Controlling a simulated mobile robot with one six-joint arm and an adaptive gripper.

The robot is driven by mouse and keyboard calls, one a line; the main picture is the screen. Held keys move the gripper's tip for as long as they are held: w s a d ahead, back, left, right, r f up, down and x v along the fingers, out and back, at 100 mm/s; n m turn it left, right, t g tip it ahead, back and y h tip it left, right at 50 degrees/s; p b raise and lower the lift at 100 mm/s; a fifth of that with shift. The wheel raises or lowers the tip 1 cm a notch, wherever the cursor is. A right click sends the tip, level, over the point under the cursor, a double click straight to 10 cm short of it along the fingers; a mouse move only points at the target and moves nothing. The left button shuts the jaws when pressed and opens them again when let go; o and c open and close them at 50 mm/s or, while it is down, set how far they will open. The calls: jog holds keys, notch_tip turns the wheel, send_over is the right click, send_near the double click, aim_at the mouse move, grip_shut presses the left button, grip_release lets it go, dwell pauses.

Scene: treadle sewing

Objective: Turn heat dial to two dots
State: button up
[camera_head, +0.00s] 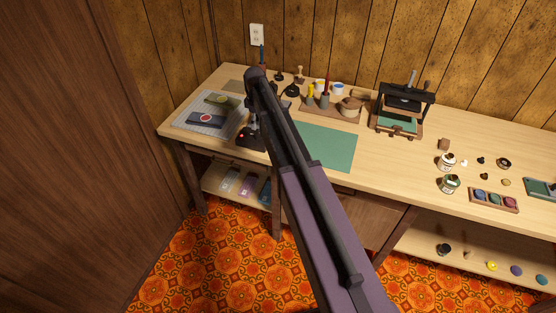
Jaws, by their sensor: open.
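My arm runs up across the middle of the view, and its end bends down over the left half of the workbench (386,161). My gripper (253,124) is small and partly hidden by the arm; it points down and is open. Just under it sits a small black unit (246,141) with a glowing red spot on its left side. The gripper is at or just above this unit; I cannot tell whether they touch. No dial face or dot marks can be made out at this size.
A gridded mat (181,124) with a dark red-dotted item (205,118) lies left. A green mat (335,150) lies right of the arm. Behind are a tool tray (318,112) and a black press (406,95). Jars and small parts stand right. A wood wall closes the left side.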

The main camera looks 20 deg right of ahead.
aim_at(258, 133)
jog(key=shift+r+p, duration=3.7)
jog(key=shift+r, duration=0.3)
jog(key=s+f+m+b, duration=0.2)
jog(key=s+m, duration=0.8)
jog(key=s, duration=1.8)
jog(key=shift+s+f+b, duration=0.2)
jog(key=shift+f+b, duration=0.15)
jog(key=shift+s+m, duration=0.4)
jog(key=shift+s, duration=0.1)
